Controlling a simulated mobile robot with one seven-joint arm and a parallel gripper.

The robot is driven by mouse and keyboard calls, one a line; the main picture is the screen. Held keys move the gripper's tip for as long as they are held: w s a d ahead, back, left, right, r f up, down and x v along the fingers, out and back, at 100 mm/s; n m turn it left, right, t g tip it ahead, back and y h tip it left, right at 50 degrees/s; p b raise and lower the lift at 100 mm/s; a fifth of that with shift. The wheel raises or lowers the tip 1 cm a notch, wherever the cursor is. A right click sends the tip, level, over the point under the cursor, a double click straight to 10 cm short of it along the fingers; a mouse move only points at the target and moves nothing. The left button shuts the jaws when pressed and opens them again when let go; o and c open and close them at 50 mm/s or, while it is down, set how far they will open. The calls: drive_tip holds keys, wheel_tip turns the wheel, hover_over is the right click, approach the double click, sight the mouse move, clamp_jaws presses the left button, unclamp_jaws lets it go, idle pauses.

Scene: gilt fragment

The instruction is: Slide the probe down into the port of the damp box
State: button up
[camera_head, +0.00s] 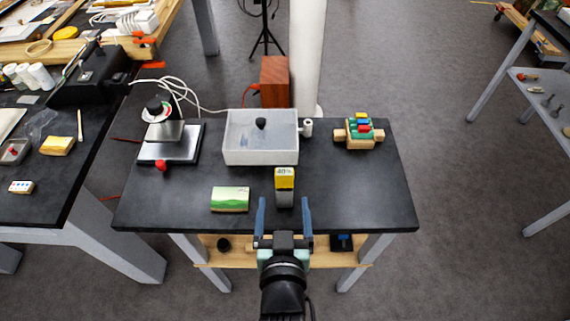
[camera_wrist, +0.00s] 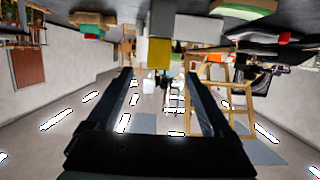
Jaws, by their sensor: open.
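A meter-like block with a yellow top and grey lower body, which I take for the probe (camera_head: 285,187), stands upright near the table's front edge. In the upside-down wrist view the probe (camera_wrist: 159,55) shows just beyond the fingertips. The damp box (camera_head: 262,158) is a white box with a clear lid and black knob, behind the probe. A short white cylinder (camera_head: 307,128) at its right side may be the port; its opening is not clear. My gripper (camera_head: 283,207) is open and empty in front of the probe; its fingers also show in the wrist view (camera_wrist: 158,80).
A green card or pad (camera_head: 230,199) lies left of the probe. A dial instrument on a dark base (camera_head: 168,145) stands at the left back, with white cable behind. The table's (camera_head: 370,195) right front is clear.

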sight(283, 181)
drive_tip(key=x, duration=0.7)
drive_tip(key=shift+w+f, duration=0.2)
drive_tip(key=shift+w, duration=0.1)
drive_tip(key=shift+f+p+x, duration=0.15)
drive_tip(key=shift+p+x, duration=0.15)
drive_tip(key=shift+x, duration=1)
drive_tip(key=shift+f+p+x, duration=0.1)
drive_tip(key=shift+p+x, duration=0.15)
drive_tip(key=shift+x, duration=1.05)
drive_tip(key=shift+s+d, duration=0.1)
drive_tip(key=shift+s, duration=0.05)
drive_tip(key=shift+c, duration=0.3)
